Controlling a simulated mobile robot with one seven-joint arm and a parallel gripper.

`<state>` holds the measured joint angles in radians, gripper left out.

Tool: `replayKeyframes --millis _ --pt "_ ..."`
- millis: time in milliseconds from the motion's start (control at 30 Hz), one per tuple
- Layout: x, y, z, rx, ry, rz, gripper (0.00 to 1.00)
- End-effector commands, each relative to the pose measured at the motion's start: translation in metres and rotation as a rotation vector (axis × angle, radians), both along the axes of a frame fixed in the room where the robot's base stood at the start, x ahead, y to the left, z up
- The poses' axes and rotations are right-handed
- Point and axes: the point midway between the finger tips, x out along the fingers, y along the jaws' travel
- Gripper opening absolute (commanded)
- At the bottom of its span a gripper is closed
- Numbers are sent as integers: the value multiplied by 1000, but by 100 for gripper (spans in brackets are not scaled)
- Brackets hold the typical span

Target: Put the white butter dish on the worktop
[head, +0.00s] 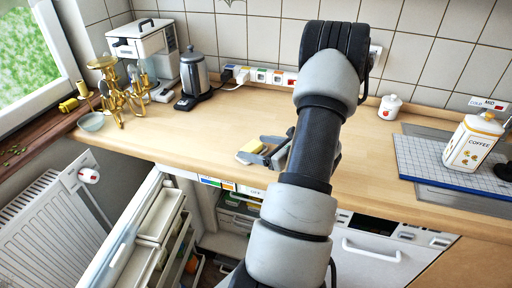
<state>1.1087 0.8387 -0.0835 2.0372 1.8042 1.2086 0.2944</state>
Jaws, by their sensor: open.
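A small white dish (245,157) with a yellow part on top, which looks like the butter dish, rests on the wooden worktop (215,145) near its front edge. My gripper (262,151) is at the dish's right side, low over the worktop, with its fingers spread. The fingers overlap the dish in the picture, and I cannot tell whether they touch it. My arm hides the worktop behind and to the right of the gripper.
The fridge door (150,225) stands open below the worktop at left. A kettle (194,78), a coffee machine (145,45) and a brass stand (118,92) are at the back left. A coffee jar (474,145) stands at right. Worktop left of the dish is clear.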

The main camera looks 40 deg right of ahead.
Motion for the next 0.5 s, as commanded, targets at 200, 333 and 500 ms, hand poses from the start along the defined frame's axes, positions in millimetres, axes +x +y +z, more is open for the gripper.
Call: replayKeyframes --millis 200,333,500 --pt "-43 -5 15 -2 2 -6 77" --pt "-70 -7 24 -2 2 -6 77" --pt "-95 -8 33 -1 1 -4 77"
